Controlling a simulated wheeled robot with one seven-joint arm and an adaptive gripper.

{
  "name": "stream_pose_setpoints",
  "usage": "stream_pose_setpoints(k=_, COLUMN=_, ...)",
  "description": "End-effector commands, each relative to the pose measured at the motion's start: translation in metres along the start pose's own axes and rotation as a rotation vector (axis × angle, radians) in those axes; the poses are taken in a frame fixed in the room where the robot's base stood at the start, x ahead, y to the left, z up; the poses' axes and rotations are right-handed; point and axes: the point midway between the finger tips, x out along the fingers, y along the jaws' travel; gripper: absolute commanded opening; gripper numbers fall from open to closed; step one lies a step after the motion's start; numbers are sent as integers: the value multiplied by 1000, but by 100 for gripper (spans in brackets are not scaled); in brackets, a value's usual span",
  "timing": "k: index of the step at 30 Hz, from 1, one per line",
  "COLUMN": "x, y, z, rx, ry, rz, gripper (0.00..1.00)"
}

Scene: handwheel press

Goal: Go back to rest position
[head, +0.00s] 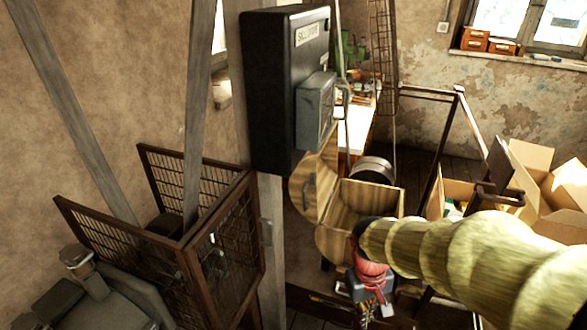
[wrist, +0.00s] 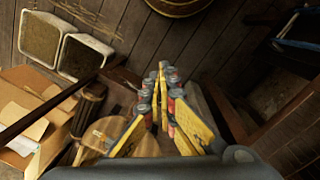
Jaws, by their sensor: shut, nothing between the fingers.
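My gripper (head: 368,308) is low in the centre right of the head view, at the end of my sleeved arm, and points down. In the wrist view its yellow fingers (wrist: 165,78) meet at the tips. They are shut with nothing between them, above the plank floor (wrist: 215,45). The fingers touch nothing that I can see.
A black wall box (head: 285,90) hangs on a post left of my arm. A wooden box (head: 365,205) stands just behind my gripper. Cardboard boxes (head: 545,175) are at the right. A rusty mesh cage (head: 230,240) stands at the left. A round wooden top (wrist: 112,135) lies below my fingers.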

Motion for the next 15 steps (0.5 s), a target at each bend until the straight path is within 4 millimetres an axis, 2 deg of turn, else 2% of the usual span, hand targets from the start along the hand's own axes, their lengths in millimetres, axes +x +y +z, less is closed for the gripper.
stream_pose_setpoints(k=1, x=-15, y=0, z=11, rx=33, ry=30, rz=-8, gripper=0)
stream_pose_setpoints(k=3, x=-30, y=-2, z=24, rx=72, ry=65, rz=-21, gripper=0)
stream_pose_setpoints(k=9, x=-70, y=-4, z=60, rx=145, ry=181, rz=-49, gripper=0)
stream_pose_setpoints(k=15, x=-106, y=-2, z=87, rx=191, ry=334, rz=-54, gripper=0)
